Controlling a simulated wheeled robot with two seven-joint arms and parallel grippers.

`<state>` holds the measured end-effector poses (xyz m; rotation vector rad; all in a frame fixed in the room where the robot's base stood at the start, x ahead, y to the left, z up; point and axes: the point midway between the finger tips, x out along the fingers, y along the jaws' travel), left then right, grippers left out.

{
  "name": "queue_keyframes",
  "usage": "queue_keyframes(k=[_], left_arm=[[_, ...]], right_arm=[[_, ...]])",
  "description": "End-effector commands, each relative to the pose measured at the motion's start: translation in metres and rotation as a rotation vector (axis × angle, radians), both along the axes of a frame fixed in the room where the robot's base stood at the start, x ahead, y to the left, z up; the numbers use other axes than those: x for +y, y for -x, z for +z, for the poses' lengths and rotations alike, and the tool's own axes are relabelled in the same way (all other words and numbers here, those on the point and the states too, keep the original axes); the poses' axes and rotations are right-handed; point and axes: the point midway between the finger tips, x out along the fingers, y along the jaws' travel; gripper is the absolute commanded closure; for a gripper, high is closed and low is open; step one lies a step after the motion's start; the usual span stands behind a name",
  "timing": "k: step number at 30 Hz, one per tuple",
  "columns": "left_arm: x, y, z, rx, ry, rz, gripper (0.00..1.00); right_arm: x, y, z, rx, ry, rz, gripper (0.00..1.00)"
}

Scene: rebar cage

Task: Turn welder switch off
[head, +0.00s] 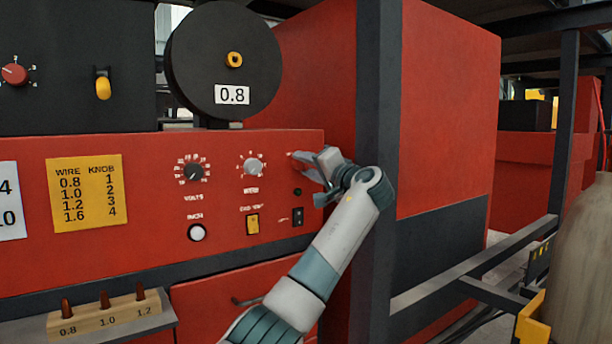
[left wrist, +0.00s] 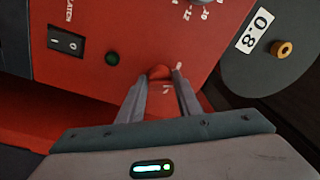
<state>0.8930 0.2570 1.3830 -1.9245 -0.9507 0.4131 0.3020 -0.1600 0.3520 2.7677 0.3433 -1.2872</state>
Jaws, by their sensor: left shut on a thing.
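The red welder panel (head: 130,235) fills the left of the head view. My left gripper (head: 308,166) is at the panel's upper right corner. In the left wrist view its two fingers (left wrist: 162,82) are shut on a small red switch knob (left wrist: 160,72), one finger on each side. White marks lie beside the knob, too small to read. The knob's setting is largely hidden by the fingers. A black rocker switch (head: 298,216) with I and O marks sits below, and also shows in the left wrist view (left wrist: 67,42). My right gripper is not in view.
A dark lamp (head: 297,192) sits between knob and rocker. A white dial (head: 253,167), a black dial (head: 192,171) and a yellow switch (head: 252,224) are to the left. A black spool (head: 222,90) stands above. A dark post (head: 377,90) rises close behind my gripper.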

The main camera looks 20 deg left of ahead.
Motion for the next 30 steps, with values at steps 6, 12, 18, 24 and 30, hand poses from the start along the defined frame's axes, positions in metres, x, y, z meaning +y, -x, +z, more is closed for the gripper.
queue_keyframes(k=[6, 12, 18, 24, 30], left_arm=[[-0.002, -0.002, -0.009, -0.142, 0.123, 0.001, 0.91], [-0.001, -0.002, -0.007, -0.252, 0.209, 0.003, 0.91], [-0.001, -0.002, -0.006, -0.317, 0.26, 0.002, 0.91], [-0.001, -0.002, -0.006, -0.342, 0.276, 0.002, 0.91], [-0.001, -0.002, -0.005, -0.343, 0.277, 0.001, 0.91]], right_arm=[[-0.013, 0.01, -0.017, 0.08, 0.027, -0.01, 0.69], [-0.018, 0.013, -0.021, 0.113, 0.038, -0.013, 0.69], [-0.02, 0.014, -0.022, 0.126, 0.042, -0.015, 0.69], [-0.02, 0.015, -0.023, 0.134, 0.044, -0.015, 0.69], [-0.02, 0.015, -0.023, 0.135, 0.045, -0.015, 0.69]])
